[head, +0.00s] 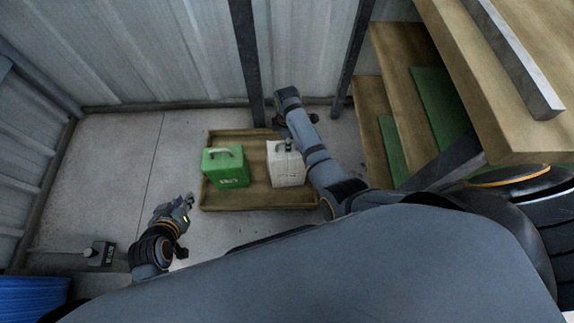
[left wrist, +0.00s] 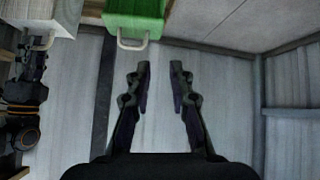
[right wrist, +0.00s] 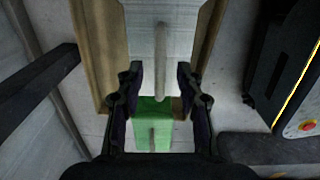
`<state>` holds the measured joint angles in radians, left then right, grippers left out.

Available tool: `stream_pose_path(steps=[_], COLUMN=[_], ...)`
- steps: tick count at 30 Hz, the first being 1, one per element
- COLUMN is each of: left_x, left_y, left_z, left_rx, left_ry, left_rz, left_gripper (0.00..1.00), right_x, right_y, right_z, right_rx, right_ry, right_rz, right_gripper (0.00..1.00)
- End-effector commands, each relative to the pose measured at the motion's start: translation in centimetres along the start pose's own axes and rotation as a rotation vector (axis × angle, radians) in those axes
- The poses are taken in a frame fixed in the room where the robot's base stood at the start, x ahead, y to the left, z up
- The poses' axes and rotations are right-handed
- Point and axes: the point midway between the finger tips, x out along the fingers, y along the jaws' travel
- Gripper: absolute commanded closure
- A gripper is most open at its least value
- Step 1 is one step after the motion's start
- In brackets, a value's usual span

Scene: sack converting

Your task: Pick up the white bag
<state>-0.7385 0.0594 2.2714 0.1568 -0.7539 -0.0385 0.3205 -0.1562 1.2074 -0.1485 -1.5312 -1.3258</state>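The white bag (head: 287,168) stands upright on a wooden tray (head: 240,201), its handle on top. My right gripper (head: 284,143) is above it, small and partly hidden in the head view. In the right wrist view the white bag (right wrist: 160,28) and its handle (right wrist: 160,62) lie between the open fingers of this gripper (right wrist: 160,72); I see no finger touching the handle. My left gripper (head: 188,203) is left of the tray, away from the bag. Its fingers are apart and empty in the left wrist view (left wrist: 160,72), where the white bag (left wrist: 38,18) shows at top left.
A green bag (head: 225,168) with a pale handle stands on the tray left of the white one. Dark posts (head: 245,55) and a metal wall rise behind. Wooden shelving (head: 395,90) stands close on the right.

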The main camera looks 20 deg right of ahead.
Motion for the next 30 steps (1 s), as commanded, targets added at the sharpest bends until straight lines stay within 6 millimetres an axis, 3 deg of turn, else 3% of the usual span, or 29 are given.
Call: stream_pose_path(steps=[7, 11, 17, 26, 30], left_x=[-0.1, -0.3, -0.4, -0.4, -0.4], left_y=[-0.2, -0.3, -0.3, -0.3, -0.3], left_z=[-5.3, -6.4, -6.6, -6.5, -6.5], left_rx=[0.016, 0.020, 0.020, 0.020, 0.021], left_ry=[0.197, 0.238, 0.242, 0.240, 0.240], left_rz=[-0.012, -0.014, -0.015, -0.014, -0.014], left_gripper=[0.79, 0.79, 0.79, 0.79, 0.79], right_x=[1.0, 1.1, 1.1, 1.1, 1.1], right_y=[0.0, 0.0, -0.1, -0.1, -0.1], right_z=[0.0, 0.0, 0.0, 0.0, 0.0], right_rx=[0.000, 0.001, 0.001, 0.000, 0.000], right_ry=[0.000, 0.000, 0.000, 0.000, 0.000], right_rz=[-0.001, -0.001, -0.001, -0.001, -0.001], right_gripper=[0.63, 0.63, 0.63, 1.00, 1.00])
